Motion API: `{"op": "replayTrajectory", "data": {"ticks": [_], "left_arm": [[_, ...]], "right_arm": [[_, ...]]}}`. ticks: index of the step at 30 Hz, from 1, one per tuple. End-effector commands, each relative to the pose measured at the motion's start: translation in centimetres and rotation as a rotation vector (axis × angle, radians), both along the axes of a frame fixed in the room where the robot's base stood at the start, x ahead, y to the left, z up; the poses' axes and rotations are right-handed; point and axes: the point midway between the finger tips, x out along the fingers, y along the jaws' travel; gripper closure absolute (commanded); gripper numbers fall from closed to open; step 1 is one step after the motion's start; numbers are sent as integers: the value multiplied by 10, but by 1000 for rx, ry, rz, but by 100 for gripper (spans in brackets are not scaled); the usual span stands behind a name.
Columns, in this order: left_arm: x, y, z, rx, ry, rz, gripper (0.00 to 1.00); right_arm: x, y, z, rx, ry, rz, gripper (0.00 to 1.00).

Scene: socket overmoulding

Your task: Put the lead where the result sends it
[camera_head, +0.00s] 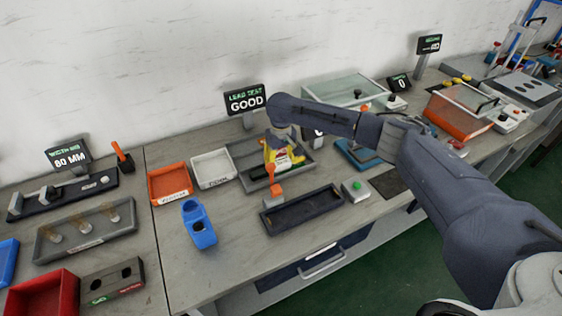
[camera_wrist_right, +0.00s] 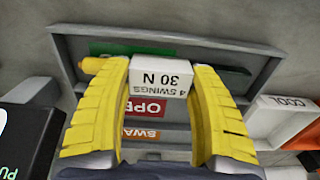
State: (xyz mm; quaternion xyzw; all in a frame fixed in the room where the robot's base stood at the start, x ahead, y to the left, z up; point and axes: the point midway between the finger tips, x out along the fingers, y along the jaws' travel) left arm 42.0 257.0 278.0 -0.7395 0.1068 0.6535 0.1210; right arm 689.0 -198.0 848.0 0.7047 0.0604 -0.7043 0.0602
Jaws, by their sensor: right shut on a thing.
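The lead test display (camera_head: 245,100) on the back of the bench reads GOOD. My right gripper (camera_head: 281,160) reaches down over a grey tray (camera_head: 240,181). In the right wrist view its yellow fingers (camera_wrist_right: 163,85) are shut on a white block (camera_wrist_right: 160,82) marked "4 SWINGS 30 N". The grey tray's rim also shows around them (camera_wrist_right: 190,38). Behind the block are a red panel lettered "OPE" (camera_wrist_right: 148,108) and an orange one lettered "SWA" (camera_wrist_right: 140,132), both partly hidden. I cannot make out a lead for certain. My left gripper is not in view.
An orange bin (camera_head: 156,190) and a white bin (camera_head: 225,178) stand left of the grey tray. A blue holder (camera_head: 198,225), a long dark tray (camera_head: 305,211) and a green-button box (camera_head: 355,190) stand in front. A red bin (camera_head: 40,288) is at far left. Bench around the blue holder is clear.

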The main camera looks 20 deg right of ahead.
Motion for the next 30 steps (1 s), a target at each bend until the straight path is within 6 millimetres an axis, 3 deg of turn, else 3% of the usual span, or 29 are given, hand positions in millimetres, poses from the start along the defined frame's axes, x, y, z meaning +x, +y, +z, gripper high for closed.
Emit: {"op": "replayTrajectory", "data": {"ticks": [10,11,16,25,30], "left_arm": [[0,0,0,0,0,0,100],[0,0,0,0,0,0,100],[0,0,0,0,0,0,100],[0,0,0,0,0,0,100],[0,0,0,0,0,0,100]], "right_arm": [[0,0,-3,0,0,0,70],[0,0,-3,0,0,0,35],[0,0,-3,0,0,0,17],[0,0,0,0,-1,1,17],[1,0,18,0,-3,1,17]]}}
